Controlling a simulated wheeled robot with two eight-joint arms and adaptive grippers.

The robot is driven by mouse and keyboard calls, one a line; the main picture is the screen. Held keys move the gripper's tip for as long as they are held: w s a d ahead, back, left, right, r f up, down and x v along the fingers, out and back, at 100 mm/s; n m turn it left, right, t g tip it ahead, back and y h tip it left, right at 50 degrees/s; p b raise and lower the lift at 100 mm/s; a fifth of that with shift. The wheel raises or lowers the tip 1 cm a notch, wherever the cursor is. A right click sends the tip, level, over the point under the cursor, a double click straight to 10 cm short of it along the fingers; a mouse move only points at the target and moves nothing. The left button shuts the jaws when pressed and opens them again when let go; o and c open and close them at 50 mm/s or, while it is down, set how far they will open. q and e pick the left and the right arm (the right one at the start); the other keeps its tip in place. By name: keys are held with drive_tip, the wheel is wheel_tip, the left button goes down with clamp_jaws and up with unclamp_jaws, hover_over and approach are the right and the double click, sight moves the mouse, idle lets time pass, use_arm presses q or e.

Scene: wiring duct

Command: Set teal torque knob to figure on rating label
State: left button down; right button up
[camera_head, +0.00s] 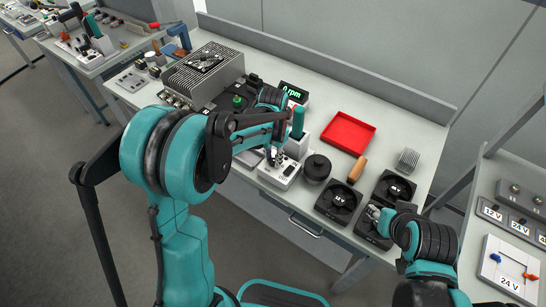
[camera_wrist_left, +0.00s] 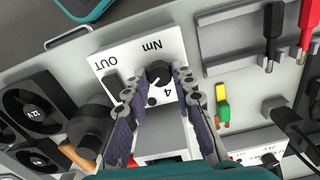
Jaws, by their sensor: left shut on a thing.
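A white box (camera_head: 279,172) stands near the front of the table. In the left wrist view its face (camera_wrist_left: 118,58) carries "Nm", "OUT" and a "4". A round knob (camera_wrist_left: 159,72) sits on that face and looks dark, not teal. My left gripper (camera_head: 277,155) is down over the box. Its fingers (camera_wrist_left: 157,82) are shut on the knob, one on each side. I cannot pick out the rating label. My right gripper (camera_head: 374,212) is by the front fans; its fingers are too small to judge.
A black round part (camera_head: 316,168) and black fans (camera_head: 338,203) lie right of the box. Behind are a red tray (camera_head: 348,133), a wooden handle (camera_head: 357,169) and a display reading "rpm" (camera_head: 293,92). A large finned unit (camera_head: 203,72) stands left.

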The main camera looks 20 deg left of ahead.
sight(273, 160)
use_arm(q)
drive_tip(key=shift+m, duration=1.2)
drive_tip(key=c, duration=1.3)
unclamp_jaws()
drive_tip(key=shift+o, duration=0.2)
drive_tip(key=shift+r, duration=0.1)
wheel_tip(273, 160, up, 12)
